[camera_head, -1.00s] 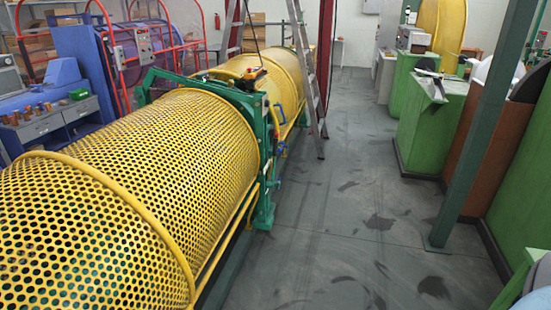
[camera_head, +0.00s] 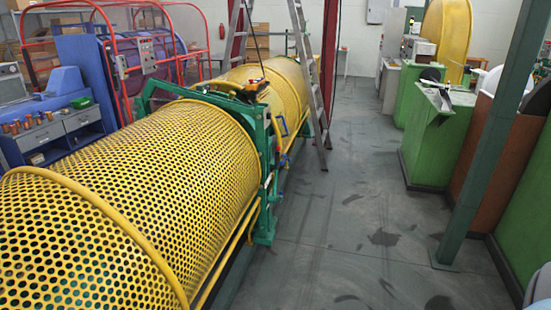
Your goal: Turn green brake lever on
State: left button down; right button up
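The tubular strander's yellow perforated guard (camera_head: 130,200) fills the left side of the head view. A green frame (camera_head: 266,150) stands across the machine at the guard's far end. Small handles show on its right side, among them a blue one (camera_head: 283,126). A green brake lever cannot be made out clearly against the green frame at this distance. Neither of my grippers is in view.
A stepladder (camera_head: 313,85) stands over the machine behind the frame. The grey floor aisle (camera_head: 340,190) to the right is clear. Green cabinets (camera_head: 430,135) and a green post (camera_head: 490,140) border it. Blue drawers (camera_head: 60,130) stand at left.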

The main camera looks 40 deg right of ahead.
aim_at(276, 175)
jog(key=i+l, duration=0.3)
jog(key=l, duration=0.2)
jog(key=i+l+u, duration=0.15)
jog(key=i+l, duration=0.15)
jog(key=l, duration=0.25)
jog(key=i+l, duration=0.3)
jog(key=l, duration=0.25)
jog(key=i+l+u, duration=0.1)
jog(key=i+l, duration=0.15)
jog(key=l, duration=0.3)
jog(key=i+l, duration=0.25)
jog(key=l, duration=0.3)
jog(key=i+l+u, duration=0.15)
jog(key=l, duration=0.45)
jog(key=i+l, duration=0.35)
jog(key=l, duration=0.25)
jog(key=i+l+u, duration=0.1)
jog(key=l, duration=0.5)
jog(key=i, duration=0.1)
